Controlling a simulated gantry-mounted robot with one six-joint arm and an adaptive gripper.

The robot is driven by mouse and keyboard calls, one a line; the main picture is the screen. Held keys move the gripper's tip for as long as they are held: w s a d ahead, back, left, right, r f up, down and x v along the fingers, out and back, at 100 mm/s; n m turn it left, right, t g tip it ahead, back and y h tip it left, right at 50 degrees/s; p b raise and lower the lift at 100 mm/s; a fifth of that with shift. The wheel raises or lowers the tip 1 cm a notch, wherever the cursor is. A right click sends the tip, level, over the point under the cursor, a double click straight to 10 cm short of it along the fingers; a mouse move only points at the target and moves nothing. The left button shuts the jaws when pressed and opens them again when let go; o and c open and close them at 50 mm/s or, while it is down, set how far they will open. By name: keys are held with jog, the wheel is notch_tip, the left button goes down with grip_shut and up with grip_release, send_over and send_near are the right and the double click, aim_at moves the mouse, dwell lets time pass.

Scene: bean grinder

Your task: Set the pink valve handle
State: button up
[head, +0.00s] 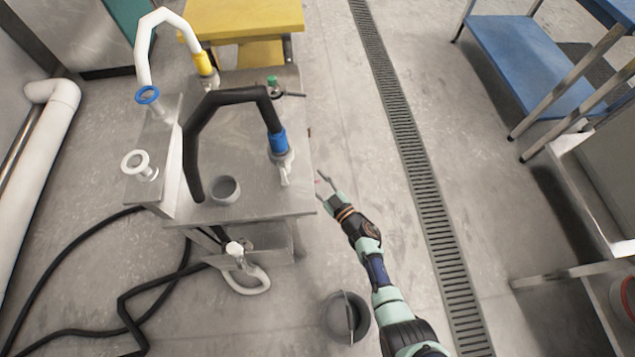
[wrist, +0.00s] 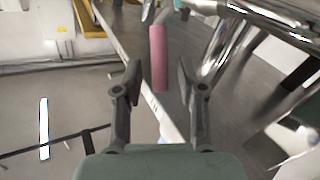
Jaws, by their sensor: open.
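The pink valve handle (wrist: 159,50) is a slim rounded bar in the wrist view, hanging down from a grey metal stem at the top of the picture. My gripper (wrist: 159,78) is open, one finger on each side of the handle in the picture, with visible gaps on both sides. I cannot tell how deep the handle sits between the fingers. In the head view my gripper (head: 321,184) is beside the right edge of the steel table, fingers pointing toward it. The handle is not clear there.
The steel table (head: 235,165) carries a black hose (head: 190,140) with a blue collar, a grey cup (head: 224,189) and white pipe fittings. A grey bucket (head: 345,317) stands on the floor below my arm. A floor drain (head: 415,165) and open floor lie to the right.

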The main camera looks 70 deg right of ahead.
grip_shut()
jog(key=shift+r, duration=0.1)
dwell(0.3)
